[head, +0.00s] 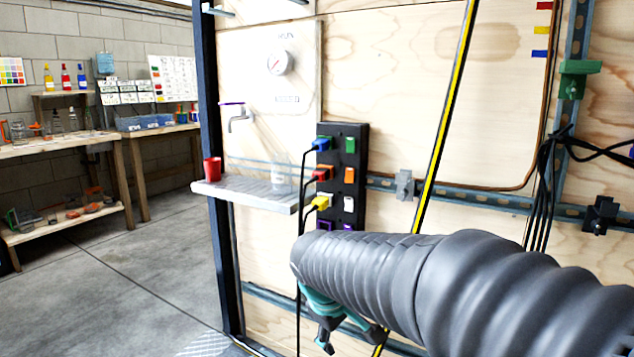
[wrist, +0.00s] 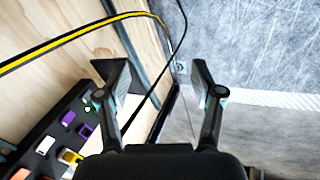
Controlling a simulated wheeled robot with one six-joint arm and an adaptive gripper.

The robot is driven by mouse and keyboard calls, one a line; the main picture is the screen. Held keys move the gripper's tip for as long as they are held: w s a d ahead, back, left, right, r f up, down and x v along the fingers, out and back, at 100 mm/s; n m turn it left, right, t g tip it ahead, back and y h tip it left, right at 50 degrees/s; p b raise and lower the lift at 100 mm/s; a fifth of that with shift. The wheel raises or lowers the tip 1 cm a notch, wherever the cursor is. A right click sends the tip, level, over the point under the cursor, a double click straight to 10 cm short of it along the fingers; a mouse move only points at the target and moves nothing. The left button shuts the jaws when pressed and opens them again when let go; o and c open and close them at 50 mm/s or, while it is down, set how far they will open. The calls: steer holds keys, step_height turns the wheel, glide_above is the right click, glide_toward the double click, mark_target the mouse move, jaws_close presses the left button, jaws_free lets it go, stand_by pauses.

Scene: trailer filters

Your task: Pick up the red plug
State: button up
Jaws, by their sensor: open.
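The red plug (head: 320,174) sits in the left column of a black socket panel (head: 337,133) on the plywood wall in the head view. It is between a blue plug (head: 321,144) above and a yellow plug (head: 318,203) below, with a black cable hanging from it. The panel (wrist: 40,128) shows at lower left there, beside the fingers; I cannot make out the red plug in that view.
A yellow-black cable (head: 444,120) runs down the wall right of the panel. Black cables (head: 541,195) hang farther right. The floor (head: 120,285) at left is open.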

steer(key=w+a+r+n+t+h, duration=0.1)
steer(key=w+a+r+n+t, duration=0.2)
steer(key=w, duration=0.5)
steer(key=w+a+r+n+h, duration=0.1)
steer(key=w+a+n+h, duration=0.15)
steer(key=w+n, duration=0.35)
steer(key=n+t+h, duration=0.3)
steer(key=n+t, duration=0.3)
steer(key=n, duration=0.6)
glide_toward(316, 174)
steer(key=p+x, duration=0.1)
steer(key=x, duration=1)
steer(key=shift+w+d+f, duration=0.1)
steer(key=shift+w+d, duration=0.15)
steer(key=shift+w, duration=0.05)
steer(key=shift+c, duration=0.3)
jaws_close()
